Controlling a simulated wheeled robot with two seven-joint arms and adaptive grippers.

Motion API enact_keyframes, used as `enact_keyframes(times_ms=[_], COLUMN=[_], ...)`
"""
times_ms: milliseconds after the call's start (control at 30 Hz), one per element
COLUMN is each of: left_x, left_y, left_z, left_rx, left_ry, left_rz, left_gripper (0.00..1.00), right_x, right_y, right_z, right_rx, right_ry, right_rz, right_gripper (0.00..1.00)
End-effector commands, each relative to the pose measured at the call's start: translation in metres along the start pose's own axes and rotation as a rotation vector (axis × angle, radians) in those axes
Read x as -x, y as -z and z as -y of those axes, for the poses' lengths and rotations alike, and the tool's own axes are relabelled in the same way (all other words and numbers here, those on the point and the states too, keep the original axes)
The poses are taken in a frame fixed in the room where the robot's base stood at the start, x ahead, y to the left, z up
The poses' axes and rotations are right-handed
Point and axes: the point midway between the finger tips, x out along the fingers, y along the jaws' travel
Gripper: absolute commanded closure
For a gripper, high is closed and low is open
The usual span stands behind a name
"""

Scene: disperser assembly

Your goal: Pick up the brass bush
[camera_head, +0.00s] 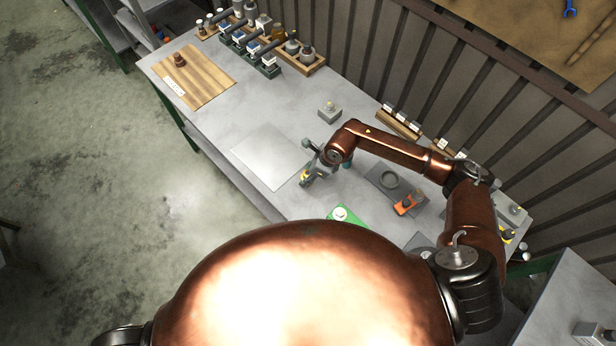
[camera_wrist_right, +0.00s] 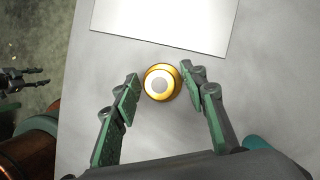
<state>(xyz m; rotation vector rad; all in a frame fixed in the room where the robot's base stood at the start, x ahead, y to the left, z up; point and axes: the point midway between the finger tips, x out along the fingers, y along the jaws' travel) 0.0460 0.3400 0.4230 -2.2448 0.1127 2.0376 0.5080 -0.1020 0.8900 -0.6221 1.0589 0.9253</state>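The brass bush (camera_wrist_right: 162,83) is a gold ring with a pale centre, seen from above in the right wrist view on the grey bench. In the head view it is a small yellow spot (camera_head: 305,176) by the right gripper. My right gripper (camera_wrist_right: 160,82) has its green-padded fingers apart, one on each side of the bush. A narrow gap shows on the left; on the right the fingertip is very close, and I cannot tell if it touches. My left gripper (camera_wrist_right: 24,80) shows small at the left of the wrist view, fingers apart and empty, over the floor.
A pale square plate (camera_head: 270,156) lies left of the bush. A small block (camera_head: 329,112) stands behind. A grey plate with a ring (camera_head: 388,181), an orange part (camera_head: 405,205) and a green pad (camera_head: 346,217) lie to the right and front. A wooden board (camera_head: 194,77) lies far left.

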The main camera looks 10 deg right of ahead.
Motion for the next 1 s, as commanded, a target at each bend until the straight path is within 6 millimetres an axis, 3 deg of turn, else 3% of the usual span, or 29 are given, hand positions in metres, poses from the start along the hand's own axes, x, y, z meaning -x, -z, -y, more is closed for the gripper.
enact_keyframes(times_ms=[167, 500, 833, 1000], left_x=[0.0, 0.0, 0.0, -0.002], left_y=[-0.011, -0.002, 0.002, 0.001], left_z=[-0.001, 0.0, 0.0, 0.0], left_rx=[0.002, 0.0, 0.0, 0.0], left_ry=[-0.001, 0.0, 0.0, 0.0], left_rz=[0.014, 0.004, -0.002, -0.002], left_gripper=[0.6, 0.6, 0.6, 0.6], right_x=[0.0, 0.0, 0.003, 0.015], right_y=[0.0, 0.001, -0.001, -0.007], right_z=[0.0, 0.0, 0.001, 0.001], right_rx=[0.0, -0.001, 0.0, 0.002], right_ry=[0.0, 0.001, 0.002, 0.002], right_rz=[0.0, -0.001, 0.001, 0.003], right_gripper=[0.74, 0.98, 0.99, 0.99])
